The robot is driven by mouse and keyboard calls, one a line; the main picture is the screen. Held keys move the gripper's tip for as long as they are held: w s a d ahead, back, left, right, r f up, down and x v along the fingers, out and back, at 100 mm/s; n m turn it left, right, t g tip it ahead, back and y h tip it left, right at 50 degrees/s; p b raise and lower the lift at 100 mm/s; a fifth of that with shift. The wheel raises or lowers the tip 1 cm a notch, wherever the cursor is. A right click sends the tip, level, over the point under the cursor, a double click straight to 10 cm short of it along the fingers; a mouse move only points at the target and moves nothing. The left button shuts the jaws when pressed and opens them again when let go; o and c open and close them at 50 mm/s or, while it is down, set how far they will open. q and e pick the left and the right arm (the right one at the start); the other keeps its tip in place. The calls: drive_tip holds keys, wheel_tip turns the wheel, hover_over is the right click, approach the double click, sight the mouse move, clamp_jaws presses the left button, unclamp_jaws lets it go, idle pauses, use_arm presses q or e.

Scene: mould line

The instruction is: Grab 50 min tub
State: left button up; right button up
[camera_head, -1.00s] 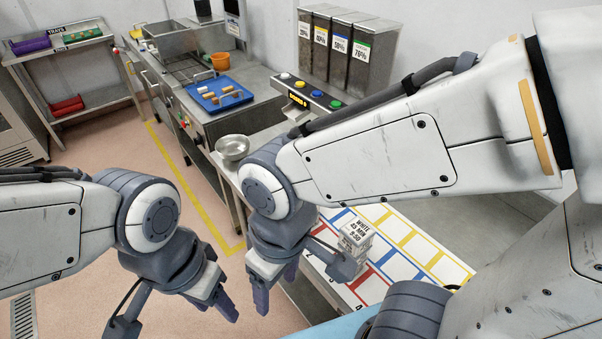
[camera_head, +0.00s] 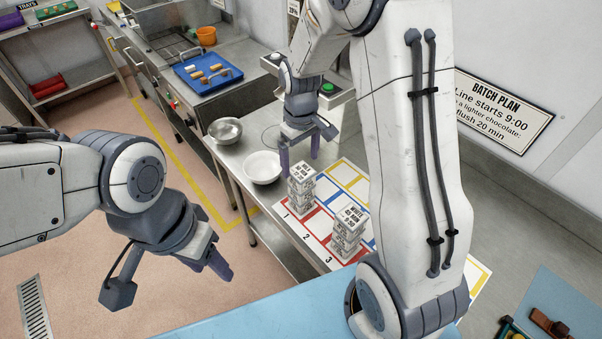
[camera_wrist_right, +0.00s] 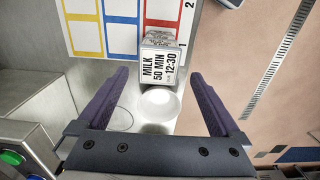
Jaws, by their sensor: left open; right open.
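A stack of white tubs (camera_head: 302,190) stands near number 1 on the coloured grid mat. In the right wrist view its top tub (camera_wrist_right: 158,68) reads "MILK 50 MIN 12:30". A second stack (camera_head: 347,232), its top label reading "WHITE 45 MIN", stands nearer to me on the mat. My right gripper (camera_head: 300,158) is open and empty, just above and behind the milk stack in the head view. In the right wrist view the milk tub lies beyond the open fingertips (camera_wrist_right: 161,75), between them in the picture. My left gripper (camera_head: 218,262) is open and empty over the floor.
A white bowl (camera_head: 262,167) and a steel bowl (camera_head: 225,130) stand on the counter left of the mat (camera_head: 293,223). A blue tray (camera_head: 206,73) lies farther back. A batch plan sign (camera_head: 500,108) hangs on the right wall.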

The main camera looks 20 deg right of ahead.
sight(301, 171)
wheel_tip(301, 171, down, 5)
drive_tip(key=shift+s+d+f+p, duration=0.1)
drive_tip(key=shift+f+p, duration=0.05)
drive_tip(key=shift+p, duration=1.05)
drive_tip(key=shift+f, duration=0.25)
drive_tip(key=c, duration=1.4)
drive_tip(key=shift+c, duration=0.2)
drive_tip(key=shift+r, duration=0.1)
